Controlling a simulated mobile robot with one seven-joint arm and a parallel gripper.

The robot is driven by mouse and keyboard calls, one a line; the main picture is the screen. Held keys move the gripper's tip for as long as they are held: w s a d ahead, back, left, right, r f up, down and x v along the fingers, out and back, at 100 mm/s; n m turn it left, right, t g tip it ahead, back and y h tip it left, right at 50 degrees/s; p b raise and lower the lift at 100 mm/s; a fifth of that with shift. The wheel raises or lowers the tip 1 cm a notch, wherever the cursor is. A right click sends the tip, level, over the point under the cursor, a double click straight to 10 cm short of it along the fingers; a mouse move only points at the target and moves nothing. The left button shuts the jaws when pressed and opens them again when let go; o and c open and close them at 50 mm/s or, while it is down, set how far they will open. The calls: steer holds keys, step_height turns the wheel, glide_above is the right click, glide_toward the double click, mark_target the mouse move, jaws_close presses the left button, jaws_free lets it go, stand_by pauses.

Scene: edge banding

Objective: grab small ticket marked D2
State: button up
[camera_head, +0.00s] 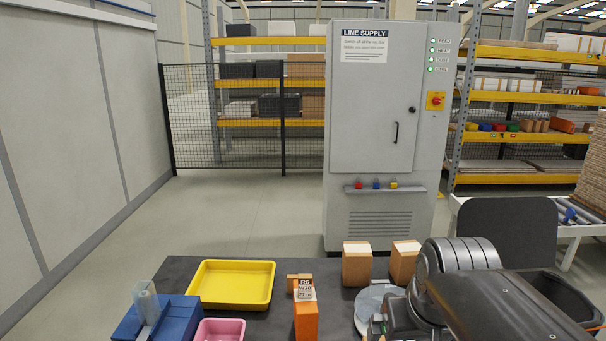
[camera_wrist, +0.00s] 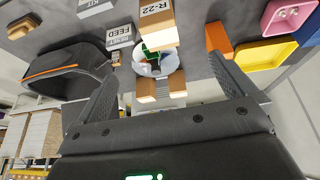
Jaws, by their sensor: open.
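I cannot read a ticket marked D2 in either view. Cardboard-coloured blocks stand by the dish.
A yellow tray (camera_head: 236,284), a pink tray (camera_head: 220,331) and a blue holder (camera_head: 168,318) stand at the left of the table. Two blocks with white tops (camera_head: 357,266) stand at the back. In the wrist view, a block marked R-22 (camera_wrist: 156,18) and a FEED label (camera_wrist: 119,33) show.

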steer(key=s+a+f, duration=0.2)
steer(key=s+f, duration=0.1)
steer(key=s, duration=0.2)
steer(key=shift+t, duration=0.4)
steer(key=shift+f, duration=0.1)
steer(key=c, duration=1.2)
steer(key=shift+o, duration=0.2)
steer(key=w+d+f+n+g+h, duration=0.15)
steer(key=w+d+n, duration=0.4)
steer(key=w, duration=0.55)
steer(key=w+d+f+n+g+h, duration=0.1)
steer(key=w+d+n+g, duration=0.1)
steer(key=w+d+n, duration=0.6)
steer(key=w+d+f+n+g+h, duration=0.1)
steer(key=w+d+f, duration=0.2)
steer(key=w+f, duration=0.25)
steer(key=w+d+f+n+g, duration=0.1)
steer(key=w+d+f+n, duration=0.1)
steer(key=w+d+f, duration=0.35)
steer(key=shift+n+h, duration=0.25)
steer(key=shift+n, duration=0.2)
steer(key=shift+w+a+x, duration=0.1)
steer(key=shift+w+x, duration=0.2)
steer(key=shift+x, duration=1.55)
steer(key=shift+w+a+x, duration=0.1)
steer(key=shift+w+x, duration=0.2)
steer(key=shift+x, duration=1.6)
steer(key=shift+w+a+x, duration=0.1)
steer(key=shift+w+x, duration=0.2)
steer(key=shift+x, duration=1.55)
